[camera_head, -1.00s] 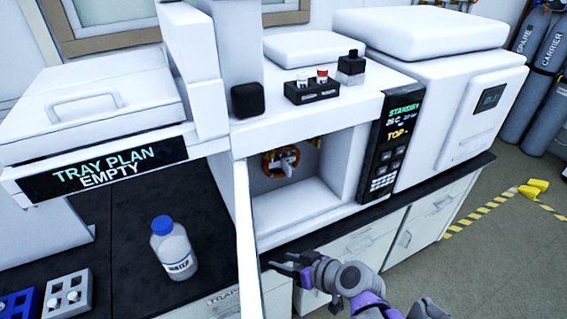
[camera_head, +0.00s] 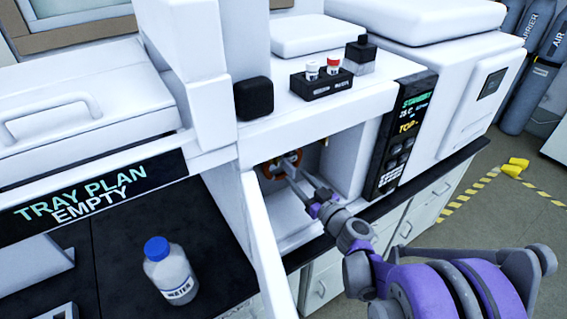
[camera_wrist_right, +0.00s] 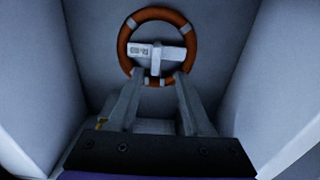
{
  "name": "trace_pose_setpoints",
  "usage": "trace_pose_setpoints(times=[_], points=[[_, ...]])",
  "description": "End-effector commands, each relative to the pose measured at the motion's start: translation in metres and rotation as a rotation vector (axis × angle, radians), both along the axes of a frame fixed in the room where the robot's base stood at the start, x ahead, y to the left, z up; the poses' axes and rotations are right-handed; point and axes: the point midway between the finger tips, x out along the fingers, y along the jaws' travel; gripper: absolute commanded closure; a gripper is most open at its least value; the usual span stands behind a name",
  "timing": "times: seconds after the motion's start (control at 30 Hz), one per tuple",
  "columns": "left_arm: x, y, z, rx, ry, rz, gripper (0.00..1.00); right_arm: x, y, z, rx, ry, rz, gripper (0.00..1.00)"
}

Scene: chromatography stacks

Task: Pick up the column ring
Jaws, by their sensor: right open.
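The column ring (camera_wrist_right: 124,48) is an orange-brown ring with light clips and a pale label plate across its middle. It hangs upright at the back wall inside the open white compartment. In the head view the ring (camera_head: 297,157) shows only in part, behind my gripper. My right gripper (camera_head: 283,174) reaches into the compartment. In the right wrist view its two fingers (camera_wrist_right: 155,80) are apart, with their tips at the lower part of the ring. I cannot tell whether they touch it. My left gripper is not in view.
The compartment's side walls (camera_wrist_right: 256,75) stand close on both sides of my gripper. An open white door (camera_head: 262,240) stands to its left. A water bottle (camera_head: 171,272) is on the dark bench.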

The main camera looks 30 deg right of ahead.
Motion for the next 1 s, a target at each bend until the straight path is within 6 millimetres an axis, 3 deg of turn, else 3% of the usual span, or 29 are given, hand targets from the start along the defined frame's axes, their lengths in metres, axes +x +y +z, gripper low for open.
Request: trace_pose_setpoints(times=[0.17,0.47,0.7,0.77,1.0], points=[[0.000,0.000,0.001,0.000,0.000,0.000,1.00,0.013,0.000,0.000,0.001,0.001,0.001,0.50],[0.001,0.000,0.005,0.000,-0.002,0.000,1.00,0.055,-0.002,0.002,0.000,0.001,0.002,0.50],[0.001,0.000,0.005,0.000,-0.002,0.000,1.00,0.059,-0.002,0.002,0.000,0.001,0.000,0.50],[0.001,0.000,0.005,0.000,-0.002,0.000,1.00,0.059,-0.002,0.002,0.000,0.001,0.000,0.57],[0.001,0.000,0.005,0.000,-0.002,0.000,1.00,0.059,-0.002,0.002,0.000,0.001,0.000,1.00]])
